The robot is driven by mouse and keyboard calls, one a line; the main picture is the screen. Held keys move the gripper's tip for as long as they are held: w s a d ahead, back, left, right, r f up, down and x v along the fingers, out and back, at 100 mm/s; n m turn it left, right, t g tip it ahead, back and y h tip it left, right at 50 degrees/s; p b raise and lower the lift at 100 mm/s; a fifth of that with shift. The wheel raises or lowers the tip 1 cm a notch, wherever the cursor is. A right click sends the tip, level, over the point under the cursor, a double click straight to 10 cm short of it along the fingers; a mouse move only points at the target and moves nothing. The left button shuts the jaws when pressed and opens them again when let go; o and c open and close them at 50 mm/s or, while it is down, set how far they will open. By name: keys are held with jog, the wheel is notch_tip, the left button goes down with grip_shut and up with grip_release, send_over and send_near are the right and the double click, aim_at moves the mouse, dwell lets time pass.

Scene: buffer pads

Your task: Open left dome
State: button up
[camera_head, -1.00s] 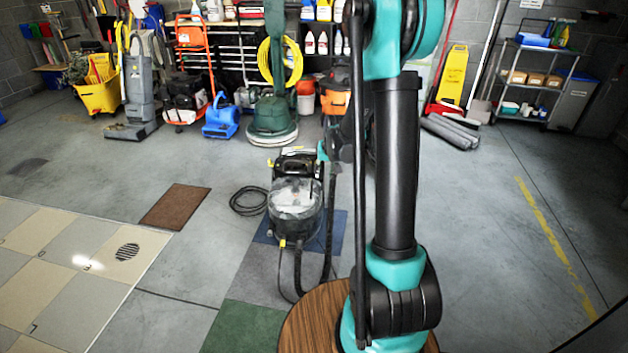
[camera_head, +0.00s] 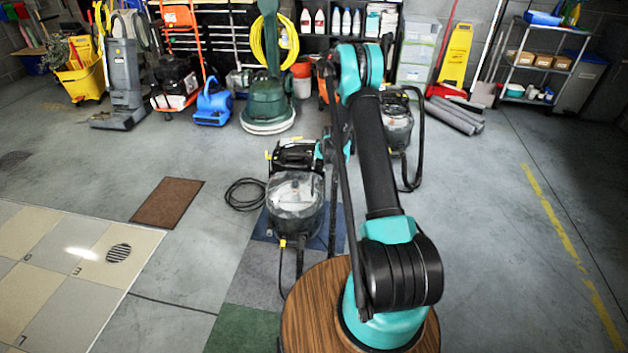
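The left machine, a black and grey floor extractor, stands in the middle of the floor with a clear dome (camera_head: 296,190) on its top front. The dome looks closed. A second, similar machine (camera_head: 397,125) stands farther back to the right, partly behind my arm. My gripper (camera_head: 322,152) seems to be at the back right of the left machine, near its upper rear part. It is small and dark against the machine, so I cannot tell its opening or whether it touches anything.
A black hose (camera_head: 300,258) hangs at the left machine's front, and a coiled cord (camera_head: 245,195) lies to its left. A brown mat (camera_head: 168,202) lies farther left. A green floor machine (camera_head: 268,105) and a blue blower (camera_head: 213,103) stand behind.

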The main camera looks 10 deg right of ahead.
aim_at(313, 182)
jog(key=x, duration=1.6)
jog(key=shift+w+a+f, duration=0.15)
jog(key=shift+f, duration=0.25)
grip_shut()
